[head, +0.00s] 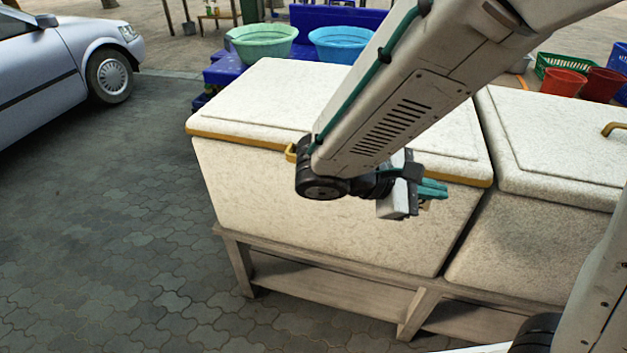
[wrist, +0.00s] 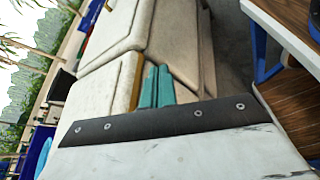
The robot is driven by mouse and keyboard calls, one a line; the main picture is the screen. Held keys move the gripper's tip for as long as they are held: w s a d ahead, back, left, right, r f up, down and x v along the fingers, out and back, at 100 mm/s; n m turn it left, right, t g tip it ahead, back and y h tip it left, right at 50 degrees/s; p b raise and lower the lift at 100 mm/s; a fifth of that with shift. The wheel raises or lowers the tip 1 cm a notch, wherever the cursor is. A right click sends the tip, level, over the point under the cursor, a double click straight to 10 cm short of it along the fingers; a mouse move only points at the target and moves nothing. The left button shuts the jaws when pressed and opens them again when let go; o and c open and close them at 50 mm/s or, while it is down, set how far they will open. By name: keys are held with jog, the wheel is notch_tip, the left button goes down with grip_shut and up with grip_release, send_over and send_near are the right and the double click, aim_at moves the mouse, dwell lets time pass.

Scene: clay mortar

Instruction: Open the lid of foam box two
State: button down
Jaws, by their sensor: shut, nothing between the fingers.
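Two white foam boxes stand side by side, both lids down. The left foam box (head: 290,195) has a lid (head: 290,95) with a yellow front edge and a yellow handle (head: 290,153), partly hidden by my arm. The right foam box (head: 520,245) has a lid (head: 540,135) with a yellow handle (head: 613,128). No label shows which is box two. My gripper (head: 436,189) is shut and empty, in front of the left box near its right end. Its teal fingers also show in the wrist view (wrist: 157,87), where the boxes appear turned sideways.
The boxes rest on a wooden stand (head: 325,284) with a lower shelf. Behind are a green basin (head: 262,42), a blue basin (head: 340,45) and red buckets (head: 564,82). A silver car (head: 50,60) is parked at left. The paving (head: 130,220) left of the stand is clear.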

jog(key=w+a+f+n+t+y, duration=0.1)
jog(key=a+f+n+t+y, duration=0.1)
jog(key=a+f+n+t, duration=0.5)
jog(key=w+a+f+n+t+y, duration=0.1)
jog(key=a+f+n+t+y, duration=0.2)
jog(key=a+n+t, duration=0.45)
jog(key=w+a+f+n+t+y, duration=0.1)
jog(key=a+f+n+t+y, duration=0.25)
jog(key=a, duration=0.55)
jog(key=w+d+r+h, duration=0.1)
jog(key=w+d+r, duration=0.1)
jog(key=w, duration=0.3)
jog(key=w+d+r, duration=0.1)
jog(key=w+r, duration=0.1)
jog(key=w, duration=0.3)
jog(key=shift+w+d+n+h, duration=0.35)
jog(key=shift+d+n, duration=0.05)
jog(key=shift+r, duration=0.1)
